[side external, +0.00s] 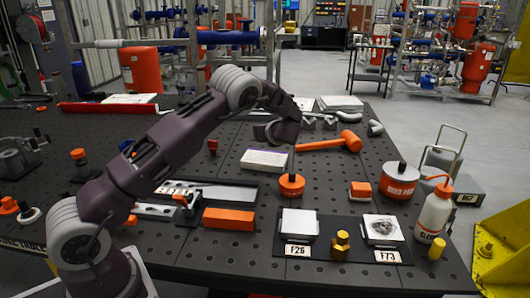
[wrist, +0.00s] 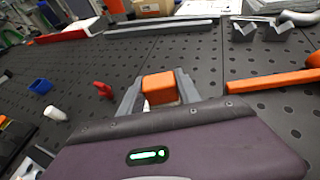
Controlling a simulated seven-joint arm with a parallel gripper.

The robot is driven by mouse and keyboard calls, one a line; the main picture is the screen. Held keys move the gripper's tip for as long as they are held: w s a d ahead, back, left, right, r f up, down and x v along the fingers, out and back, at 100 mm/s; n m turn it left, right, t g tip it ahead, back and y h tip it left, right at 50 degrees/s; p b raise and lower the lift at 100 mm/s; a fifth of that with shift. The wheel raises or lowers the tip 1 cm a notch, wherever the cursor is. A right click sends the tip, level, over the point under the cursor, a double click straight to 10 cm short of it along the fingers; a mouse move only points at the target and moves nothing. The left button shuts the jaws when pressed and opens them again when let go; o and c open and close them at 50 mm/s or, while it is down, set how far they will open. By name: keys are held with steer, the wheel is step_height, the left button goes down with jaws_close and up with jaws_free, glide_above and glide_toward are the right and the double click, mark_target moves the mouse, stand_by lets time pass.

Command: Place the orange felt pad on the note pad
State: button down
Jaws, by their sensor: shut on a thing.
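My gripper (wrist: 157,90) is shut on an orange block-shaped thing, which I take to be the orange felt pad (wrist: 158,87); it sits between the two grey fingers in the wrist view. In the side view my gripper (side external: 276,131) is above the table, and the pad is hidden there by the dark hand. A thick white pad (side external: 264,161), which looks like the note pad, lies flat on the table just below and in front of my gripper. The wrist view does not show it clearly.
An orange hammer (side external: 340,143) lies right of my gripper. A red clip (wrist: 103,90) stands left of the fingers.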

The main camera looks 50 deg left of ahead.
mark_target(265, 156)
step_height(265, 156, down, 6)
steer(key=shift+r, duration=0.1)
steer(key=c, duration=0.9)
jaws_free()
steer(key=shift+f, duration=0.2)
steer(key=shift+o, duration=0.2)
